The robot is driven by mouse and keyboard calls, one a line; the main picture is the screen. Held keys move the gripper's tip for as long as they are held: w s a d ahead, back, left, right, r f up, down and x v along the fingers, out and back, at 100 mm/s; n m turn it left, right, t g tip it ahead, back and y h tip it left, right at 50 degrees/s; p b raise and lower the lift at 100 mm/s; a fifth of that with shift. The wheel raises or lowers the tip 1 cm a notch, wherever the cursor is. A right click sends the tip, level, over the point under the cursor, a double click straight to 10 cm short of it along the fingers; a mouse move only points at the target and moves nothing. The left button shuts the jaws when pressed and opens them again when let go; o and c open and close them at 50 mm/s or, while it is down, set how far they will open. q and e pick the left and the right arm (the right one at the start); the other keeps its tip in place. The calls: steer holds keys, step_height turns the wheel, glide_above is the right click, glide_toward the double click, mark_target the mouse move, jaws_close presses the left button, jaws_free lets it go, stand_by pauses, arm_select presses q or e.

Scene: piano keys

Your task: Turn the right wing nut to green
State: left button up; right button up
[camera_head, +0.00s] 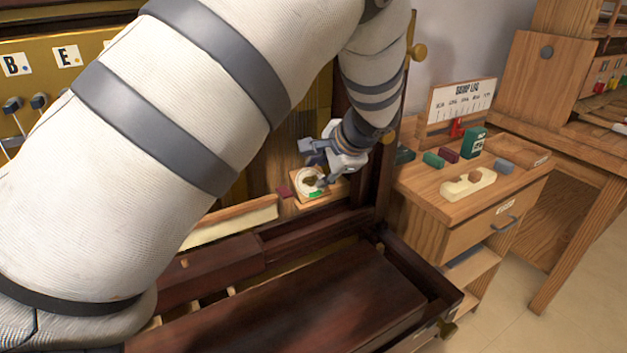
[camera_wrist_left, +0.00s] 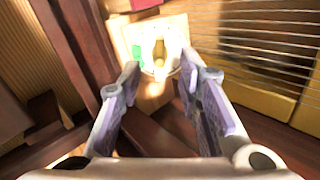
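The wing nut (camera_head: 311,181) sits on a round white dial on a small wooden block (camera_head: 333,190) inside the piano's dark frame. In the left wrist view the brass-coloured wing nut (camera_wrist_left: 160,49) points roughly up and down the picture. A green patch (camera_wrist_left: 138,52) lies on the dial to its left, apart from the wing's line. My left gripper (camera_wrist_left: 159,78) is open, its two fingers apart and facing the dial, with the wing nut showing in the gap beyond the tips. In the head view the left gripper (camera_head: 318,168) partly covers the dial. My right gripper is in neither view.
Piano strings (camera_wrist_left: 260,45) run along the right in the wrist view. Dark wooden rails (camera_head: 315,228) lie below the dial. A wooden cabinet (camera_head: 470,205) with small blocks stands to the right.

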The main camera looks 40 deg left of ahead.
mark_target(316, 177)
arm_select(q)
steer(key=shift+b+x, duration=0.5)
steer(key=shift+x, duration=1.95)
steer(key=shift+d+r, duration=0.15)
steer(key=shift+r, duration=0.15)
steer(key=shift+s+d+r+p, duration=0.1)
steer(key=shift+d+r+p, duration=0.1)
steer(key=shift+r+p, duration=0.1)
steer(key=shift+f, duration=0.1)
jaws_close()
